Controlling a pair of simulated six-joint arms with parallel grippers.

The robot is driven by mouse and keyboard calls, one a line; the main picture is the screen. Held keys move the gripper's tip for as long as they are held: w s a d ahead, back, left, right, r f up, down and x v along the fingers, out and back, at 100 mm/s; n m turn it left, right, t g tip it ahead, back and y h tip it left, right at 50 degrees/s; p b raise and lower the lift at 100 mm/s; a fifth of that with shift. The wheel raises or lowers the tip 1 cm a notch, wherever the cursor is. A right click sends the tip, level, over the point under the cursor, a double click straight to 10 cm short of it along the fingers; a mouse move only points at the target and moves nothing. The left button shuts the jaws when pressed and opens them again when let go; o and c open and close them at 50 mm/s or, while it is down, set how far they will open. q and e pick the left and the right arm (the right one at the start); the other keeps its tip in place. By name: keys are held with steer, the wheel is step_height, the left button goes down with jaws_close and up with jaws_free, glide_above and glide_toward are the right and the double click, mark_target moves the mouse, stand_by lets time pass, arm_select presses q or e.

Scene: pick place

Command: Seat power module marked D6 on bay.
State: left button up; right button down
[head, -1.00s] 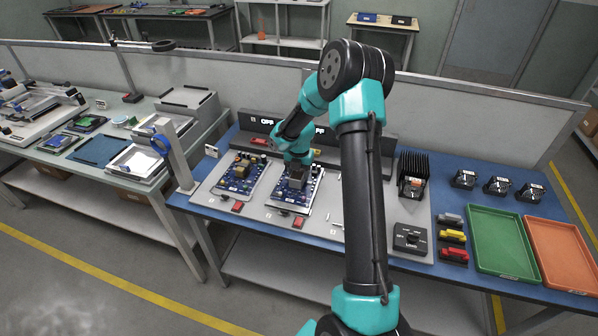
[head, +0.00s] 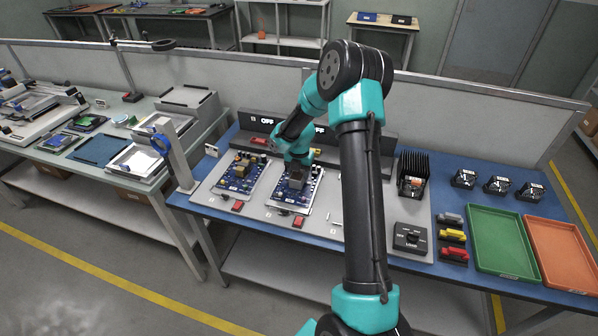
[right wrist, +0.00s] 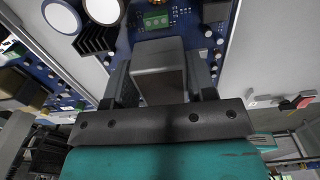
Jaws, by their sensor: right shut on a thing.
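My right gripper (right wrist: 160,85) is shut on a grey box-shaped module (right wrist: 158,60), with a dark finger on each side of it. In the head view the module (head: 296,183) is at the middle of the right-hand blue circuit board (head: 284,207), under my right gripper (head: 298,166). I cannot tell whether it touches the board or is fully down in a bay. No D6 mark is readable on it. My left gripper is not in view.
A second blue board (head: 232,184) lies to the left. A black finned heat sink (head: 412,165), a dark switch box (head: 409,238), several small black modules (head: 497,186), a green tray (head: 500,268) and an orange tray (head: 562,282) stand to the right.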

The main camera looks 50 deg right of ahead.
steer(key=shift+f, duration=0.2)
stand_by(0.5)
steer(key=shift+c, duration=1.8)
jaws_free()
steer(key=c, duration=0.4)
steer(key=shift+o, duration=0.2)
steer(key=shift+r, duration=0.1)
steer(key=shift+r, duration=3.4)
